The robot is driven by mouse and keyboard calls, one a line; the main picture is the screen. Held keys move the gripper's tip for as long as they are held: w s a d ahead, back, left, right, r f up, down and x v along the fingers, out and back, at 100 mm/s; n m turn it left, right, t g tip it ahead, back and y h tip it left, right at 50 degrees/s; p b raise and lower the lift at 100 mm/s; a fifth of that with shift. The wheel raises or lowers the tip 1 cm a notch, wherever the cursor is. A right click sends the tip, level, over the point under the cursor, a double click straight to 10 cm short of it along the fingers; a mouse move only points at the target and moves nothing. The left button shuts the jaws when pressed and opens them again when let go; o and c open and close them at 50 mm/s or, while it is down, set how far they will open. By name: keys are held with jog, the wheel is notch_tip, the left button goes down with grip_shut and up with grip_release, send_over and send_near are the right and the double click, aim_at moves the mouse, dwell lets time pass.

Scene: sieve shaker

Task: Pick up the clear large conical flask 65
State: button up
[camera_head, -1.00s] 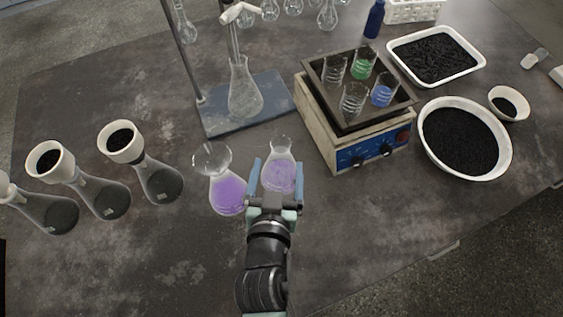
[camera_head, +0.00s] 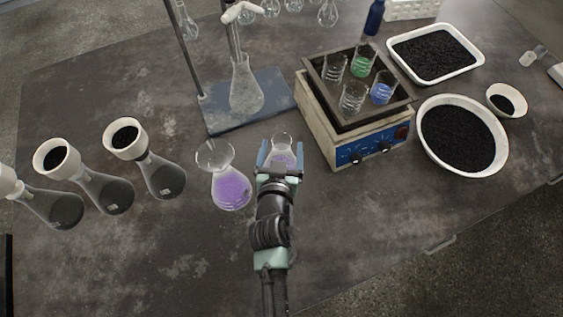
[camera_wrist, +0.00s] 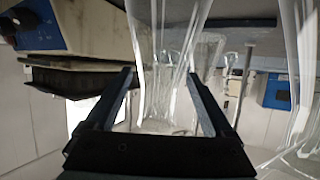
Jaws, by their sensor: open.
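My gripper (camera_head: 280,150) is open, with its two fingers on either side of a clear conical flask (camera_head: 283,140) holding some purple liquid. The gripper hides much of its lower body. In the wrist view the clear glass (camera_wrist: 165,95) shows between the fingers, and I cannot tell whether either finger touches it. Another clear conical flask (camera_head: 231,187) with purple liquid stands upright just left of the gripper. A clear conical flask (camera_head: 245,90) stands on the blue stand base under a burette. No number 65 is readable on any flask.
A hotplate box (camera_head: 365,152) with beakers stands to the right of the gripper. The stand base (camera_head: 278,97) is behind. Several dark-filled flasks (camera_head: 165,178) with funnels are at left. A white bowl (camera_head: 425,160) of black grains is at right. The front table is clear.

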jog(key=shift+x, duration=1.5)
grip_shut()
jog(key=shift+r, duration=0.1)
